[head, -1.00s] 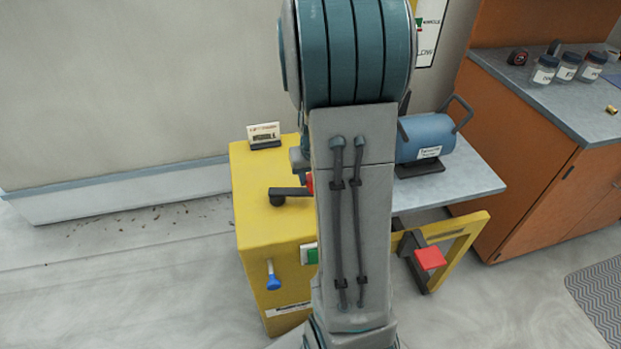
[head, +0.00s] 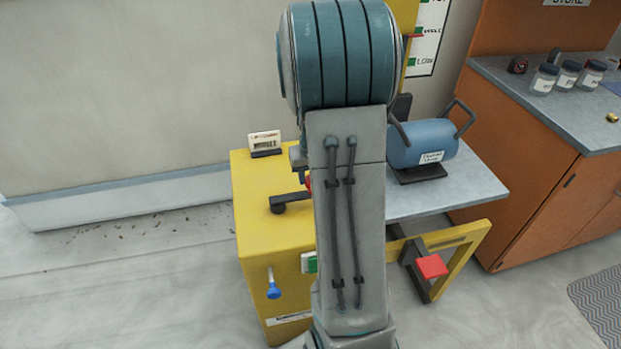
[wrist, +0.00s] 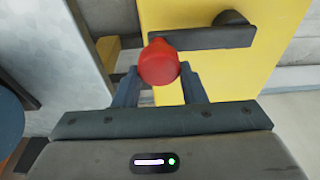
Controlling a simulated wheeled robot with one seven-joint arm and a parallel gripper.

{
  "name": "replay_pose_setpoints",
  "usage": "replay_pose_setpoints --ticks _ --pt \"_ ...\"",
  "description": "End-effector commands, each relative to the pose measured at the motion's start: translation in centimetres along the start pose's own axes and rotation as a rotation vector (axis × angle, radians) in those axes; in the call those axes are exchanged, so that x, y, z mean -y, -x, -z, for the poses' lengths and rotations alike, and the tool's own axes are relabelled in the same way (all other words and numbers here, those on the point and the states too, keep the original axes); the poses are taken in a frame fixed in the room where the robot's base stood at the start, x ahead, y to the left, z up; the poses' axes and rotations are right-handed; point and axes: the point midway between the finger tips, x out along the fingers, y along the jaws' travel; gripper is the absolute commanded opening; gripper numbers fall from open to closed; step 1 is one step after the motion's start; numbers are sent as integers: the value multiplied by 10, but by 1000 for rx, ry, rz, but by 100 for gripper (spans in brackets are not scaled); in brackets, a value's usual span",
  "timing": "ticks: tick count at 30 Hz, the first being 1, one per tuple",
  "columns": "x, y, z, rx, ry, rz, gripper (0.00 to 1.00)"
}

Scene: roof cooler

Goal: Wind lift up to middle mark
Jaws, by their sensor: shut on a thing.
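The yellow lift stand (head: 262,232) is left of centre in the head view. Its black crank arm (head: 290,198) is on top; in the wrist view the crank arm (wrist: 205,38) runs right from the red knob (wrist: 159,68). My gripper (wrist: 160,82) is shut on this knob, one finger on each side. In the head view my arm hides the gripper and most of the knob. The lift platform (head: 470,190) carries a blue tank (head: 422,143). Behind, the mark board (head: 428,40) shows green marks and a red pointer (head: 414,36) close to the middle mark.
An orange cabinet (head: 525,170) with several jars on its grey top stands at right. A yellow frame (head: 470,235) with a red pad (head: 431,266) juts out low from the stand. A blue-handled lever (head: 272,288) is on the stand's front. Floor at left is open.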

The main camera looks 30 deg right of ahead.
Motion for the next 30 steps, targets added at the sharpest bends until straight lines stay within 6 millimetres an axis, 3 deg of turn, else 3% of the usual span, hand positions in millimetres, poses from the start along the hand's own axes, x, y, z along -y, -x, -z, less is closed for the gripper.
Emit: replay_pose_setpoints --ticks 8,13,26,30 --pt "-6 2 4 -12 -5 -9 9" --pt "-6 0 11 -8 -5 -9 0" --pt "3 -3 20 -3 5 -2 1" --pt "3 -3 20 -2 5 -1 40"
